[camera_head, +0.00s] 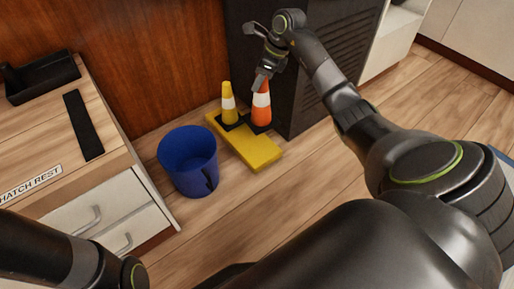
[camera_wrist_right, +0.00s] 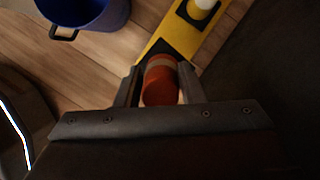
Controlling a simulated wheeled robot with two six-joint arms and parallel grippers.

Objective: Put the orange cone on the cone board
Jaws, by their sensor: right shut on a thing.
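The orange cone (camera_head: 261,105), with a white band and a dark base, stands upright at the back right side of the yellow cone board (camera_head: 256,152). I cannot tell whether its base rests on the board or hangs just above it. My right gripper (camera_head: 264,80) comes down from above and is shut on the cone's upper part. In the right wrist view the orange cone (camera_wrist_right: 160,84) sits between the two fingers, with the yellow board (camera_wrist_right: 181,36) beyond it. A yellow cone (camera_head: 228,104) with a white band stands on the board, left of the orange one. My left gripper is out of view.
A blue bucket (camera_head: 188,162) stands on the floor left of the board. A dark vented cabinet (camera_head: 312,75) rises close behind and to the right of the cones. A wooden counter (camera_head: 40,130) with a black tray (camera_head: 42,80) is at left. Floor in front of the board is clear.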

